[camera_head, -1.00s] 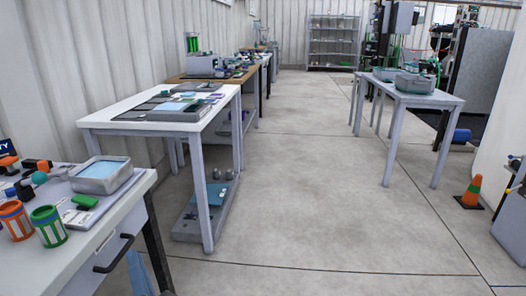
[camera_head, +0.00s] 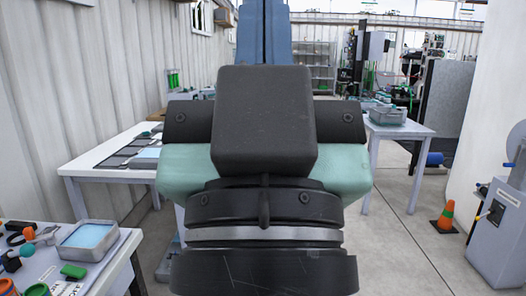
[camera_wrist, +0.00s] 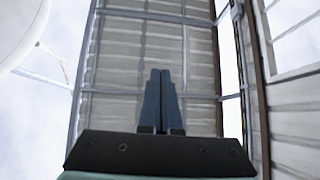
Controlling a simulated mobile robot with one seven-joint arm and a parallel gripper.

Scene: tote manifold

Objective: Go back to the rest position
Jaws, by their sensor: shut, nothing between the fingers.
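My gripper (camera_wrist: 160,74) shows in the wrist view with its two blue-grey fingers side by side, touching and empty. They point up the picture, toward the roof and wall panels. In the head view my dark wrist and pale green hand fill the middle, with the blue fingers rising above them and cut off by the top edge. My gripper is raised, apart from the tables, and touches nothing visible. My arm hides much of the aisle and part of the tables behind it.
A white table (camera_head: 88,165) stands at left behind my arm. A nearer table holds a grey tote (camera_head: 88,241) and small parts. At right are another table (camera_head: 404,131), an orange cone (camera_head: 445,217) and a grey machine (camera_head: 497,240). Floor shows between them.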

